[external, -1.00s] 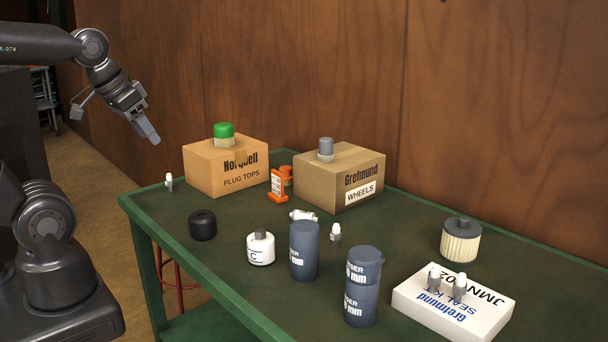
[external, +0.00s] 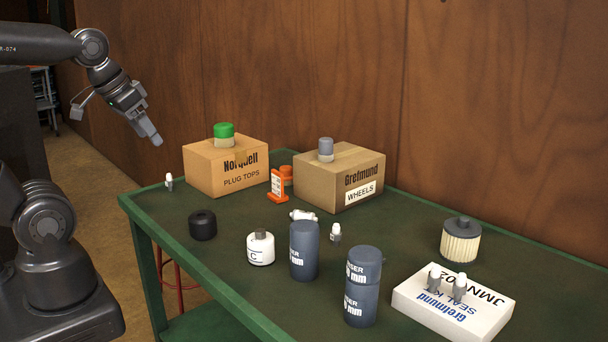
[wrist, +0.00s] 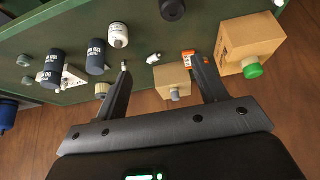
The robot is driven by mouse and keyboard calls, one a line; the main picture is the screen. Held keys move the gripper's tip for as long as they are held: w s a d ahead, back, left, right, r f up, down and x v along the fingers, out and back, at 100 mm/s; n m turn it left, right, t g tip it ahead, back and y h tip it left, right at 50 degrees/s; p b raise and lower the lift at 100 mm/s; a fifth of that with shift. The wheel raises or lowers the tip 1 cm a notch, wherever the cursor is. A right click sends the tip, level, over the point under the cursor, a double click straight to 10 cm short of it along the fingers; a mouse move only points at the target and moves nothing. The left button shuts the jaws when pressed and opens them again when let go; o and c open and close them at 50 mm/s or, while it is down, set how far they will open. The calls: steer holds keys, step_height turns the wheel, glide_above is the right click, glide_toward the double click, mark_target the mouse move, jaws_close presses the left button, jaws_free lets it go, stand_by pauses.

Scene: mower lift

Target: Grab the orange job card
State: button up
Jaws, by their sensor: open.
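The orange job card (external: 277,186) stands upright on the green table, in the gap between the two cardboard boxes, with a white label on its face. An orange round piece (external: 287,173) shows just behind it. In the wrist view the orange card (wrist: 188,58) is partly hidden behind my right finger. My gripper (external: 155,139) is in the air beyond the table's left end, left of and above the boxes, well apart from the card. In the wrist view its two fingers (wrist: 160,82) are spread wide with nothing held between them.
The Norquell box (external: 212,178) with a green cap and the Grefmund box (external: 320,190) flank the card. A black cap (external: 202,225), a white canister (external: 260,249) and dark cylinders (external: 304,262) stand in front. The wooden wall (external: 300,70) rises behind.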

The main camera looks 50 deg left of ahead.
steer(key=shift+o, duration=1.2)
steer(key=shift+w, duration=0.1)
steer(key=m+g, duration=0.1)
glide_above(280, 187)
steer(key=s+a, duration=0.3)
step_height(280, 187, down, 18)
steer(key=shift+h, duration=0.3)
steer(key=x, duration=1.1)
steer(key=shift+w+d+f, duration=0.1)
steer(key=shift+d+f, duration=0.05)
steer(key=shift+c, duration=0.4)
steer(key=c, duration=1)
